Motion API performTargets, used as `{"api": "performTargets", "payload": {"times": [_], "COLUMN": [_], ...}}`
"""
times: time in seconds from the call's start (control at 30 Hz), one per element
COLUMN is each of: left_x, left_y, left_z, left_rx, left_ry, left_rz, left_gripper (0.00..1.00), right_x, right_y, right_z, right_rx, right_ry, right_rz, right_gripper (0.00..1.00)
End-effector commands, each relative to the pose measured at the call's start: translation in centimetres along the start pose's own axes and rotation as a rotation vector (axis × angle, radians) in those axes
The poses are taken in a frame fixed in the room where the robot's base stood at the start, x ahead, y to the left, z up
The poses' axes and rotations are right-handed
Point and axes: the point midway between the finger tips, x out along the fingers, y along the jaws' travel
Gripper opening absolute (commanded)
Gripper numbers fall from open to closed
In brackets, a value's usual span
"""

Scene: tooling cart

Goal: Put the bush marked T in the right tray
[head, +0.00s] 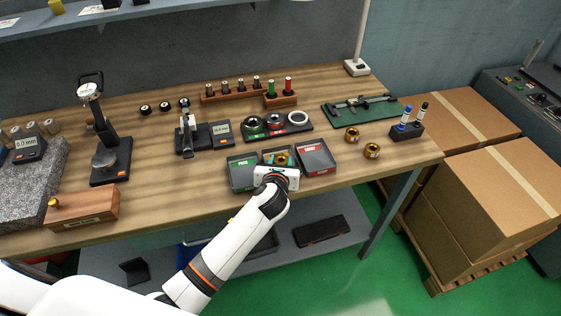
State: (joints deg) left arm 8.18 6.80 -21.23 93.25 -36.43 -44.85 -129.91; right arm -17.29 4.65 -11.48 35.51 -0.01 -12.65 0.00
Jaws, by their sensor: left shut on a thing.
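My own wrist hides most of the fingers, and I cannot tell whether the bush touches the tray floor. Two more brass bushes stand on the bench to the right: one farther back (352,134) and one nearer (372,151). No letter is readable on any bush. The left tray (240,183) has a green label, and the right tray (318,168) has a red label and looks empty. My right gripper is not in view.
Behind the trays is a black holder (277,133) with ring gauges. A marker stand (407,131) and green mat (364,110) are at right. A dial-gauge stand (110,160) and wooden block (82,210) are at left. The bench front between block and trays is clear.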

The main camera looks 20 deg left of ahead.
Motion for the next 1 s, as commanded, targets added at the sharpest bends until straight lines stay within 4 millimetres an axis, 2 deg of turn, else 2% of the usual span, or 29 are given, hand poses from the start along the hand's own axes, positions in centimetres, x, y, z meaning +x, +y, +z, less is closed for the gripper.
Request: {"api": "performTargets", "payload": {"times": [0.03,0.13,0.47,0.57,0.8,1.0], "left_x": [0.0,0.0,-0.4,-1.7,-6.9,-10.4], "left_y": [0.0,0.0,0.0,-0.1,0.0,0.0], "left_z": [0.0,0.0,-0.2,-0.2,-0.1,-0.2], "left_rx": [0.0,0.0,0.0,0.001,0.001,0.001], "left_ry": [0.0,0.0,0.0,0.0,0.0,0.001], "left_rz": [0.0,0.0,0.0,0.0,0.001,0.001], "left_gripper": [0.42,0.58,0.59,0.59,0.59,0.59], "right_x": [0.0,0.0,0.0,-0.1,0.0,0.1], "right_y": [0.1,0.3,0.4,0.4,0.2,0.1], "right_z": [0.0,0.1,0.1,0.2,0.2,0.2], "right_rx": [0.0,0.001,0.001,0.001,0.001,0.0], "right_ry": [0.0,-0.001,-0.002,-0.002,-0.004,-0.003], "right_rz": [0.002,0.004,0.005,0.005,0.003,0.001], "right_gripper": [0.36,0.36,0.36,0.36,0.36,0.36]}}
